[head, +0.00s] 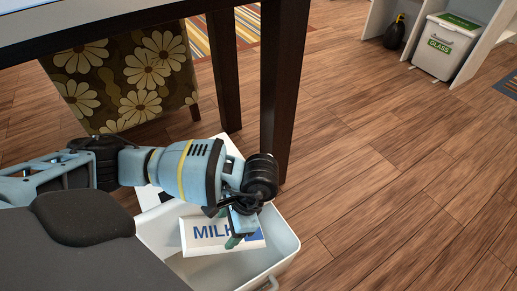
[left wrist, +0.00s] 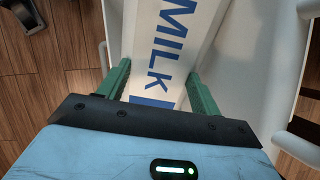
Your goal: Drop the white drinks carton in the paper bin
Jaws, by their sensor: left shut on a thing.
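The white drinks carton (head: 202,236) has blue "MILK" lettering and lies tilted inside the outline of an open white bin (head: 286,252) in the head view. My left gripper (head: 238,238) reaches over this bin and is shut on the carton. In the left wrist view, the carton (left wrist: 172,45) sits between the two green fingers (left wrist: 160,90), with the white bin (left wrist: 248,62) behind it. Whether the carton touches the bin floor cannot be told. No label shows on this bin. My right gripper is not in view.
A dark table leg (head: 283,85) stands just behind the bin, under a tabletop (head: 90,18). A flowered chair (head: 125,75) is at left. A white bin labelled "GLASS" (head: 444,50) and a black bottle (head: 394,33) stand far right. The wooden floor (head: 400,190) at right is clear.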

